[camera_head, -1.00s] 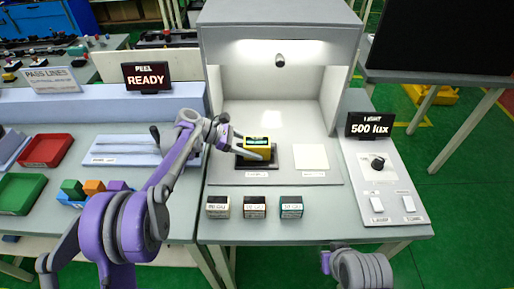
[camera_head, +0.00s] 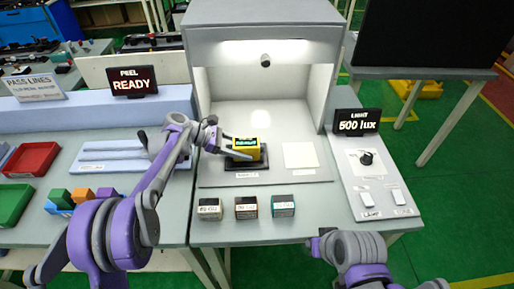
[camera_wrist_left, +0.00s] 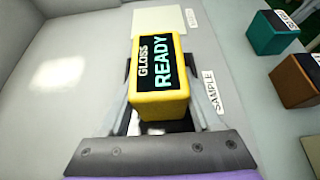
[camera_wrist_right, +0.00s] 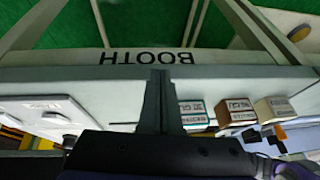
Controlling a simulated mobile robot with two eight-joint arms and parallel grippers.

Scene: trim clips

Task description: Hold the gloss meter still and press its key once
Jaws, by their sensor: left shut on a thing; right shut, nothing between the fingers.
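The yellow gloss meter (camera_head: 243,156) stands on the dark sample plate (camera_head: 240,165) at the left of the lit booth floor. Its black screen reads READY, and GLOSS beside it in the left wrist view (camera_wrist_left: 158,68). My left gripper (camera_head: 239,152) is shut on the meter, one finger along each side; the fingers also show in the left wrist view (camera_wrist_left: 165,115). I cannot make out the meter's key. My right gripper (camera_wrist_right: 160,85) is shut and empty, in front of the booth table's front edge, away from the meter.
Three small boxes (camera_head: 246,208) stand in a row along the front of the booth table. A pale square tile (camera_head: 300,155) lies right of the meter. The light panel (camera_head: 378,180) with knob and switches is at the right; its sign reads 500 lux. The PEEL sign (camera_head: 133,82) reads READY.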

